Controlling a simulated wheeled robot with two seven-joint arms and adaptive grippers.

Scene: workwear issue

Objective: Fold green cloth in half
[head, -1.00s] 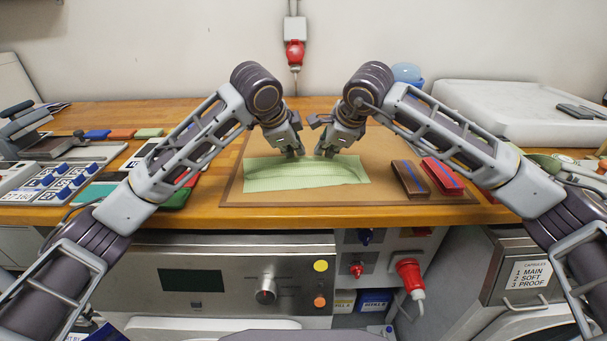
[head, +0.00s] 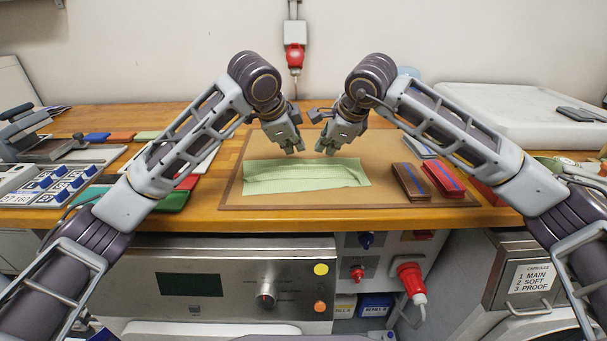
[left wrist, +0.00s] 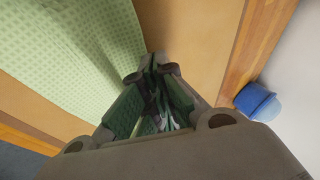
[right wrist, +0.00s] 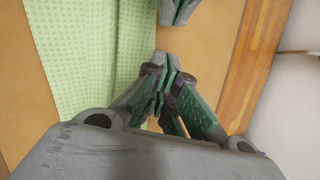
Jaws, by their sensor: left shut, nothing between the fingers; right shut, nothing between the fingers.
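The green cloth (head: 305,178) lies on the brown mat (head: 390,204) as a wide, short strip with a lengthwise ridge or crease. It also shows in the left wrist view (left wrist: 70,50) and the right wrist view (right wrist: 85,60), with a fold line in the latter. My left gripper (head: 295,151) is shut and empty just above the cloth's far edge. My right gripper (head: 326,153) is shut and empty beside it, also above the far edge. The two grippers are close together, with a small gap between them.
Folded brown (head: 411,182) and red (head: 443,179) cloths lie right of the green cloth. A green item (head: 172,199) and blue-white blocks (head: 55,186) are at the left. A white slab (head: 500,112) stands at the back right. The mat in front of the cloth is clear.

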